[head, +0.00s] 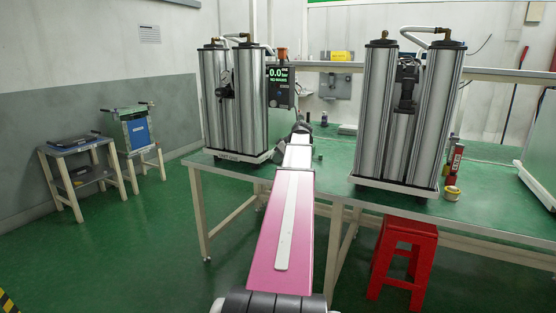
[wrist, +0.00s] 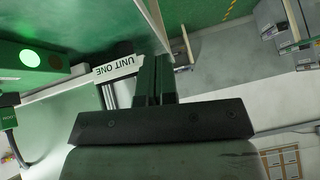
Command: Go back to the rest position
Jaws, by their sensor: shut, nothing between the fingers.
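My gripper (wrist: 154,62) shows in the wrist view with its two dark fingers together and nothing between them. In the head view my pink and white arm stretches forward over the front edge of the green table (head: 335,160). Its far end is just right of the left twin-cylinder column unit (head: 235,100). The fingers cannot be made out there. The wrist view shows a white plate marked UNIT ONE (wrist: 118,68) left of the fingers; I cannot tell whether they touch it.
A display reading 0.0 (head: 278,74) stands behind my arm's end. A second column unit (head: 408,110) stands right, with a red bottle (head: 453,163) and a tape roll (head: 452,193) beside it. A red stool (head: 405,255) is below. The floor at left is open before two small stands (head: 80,165).

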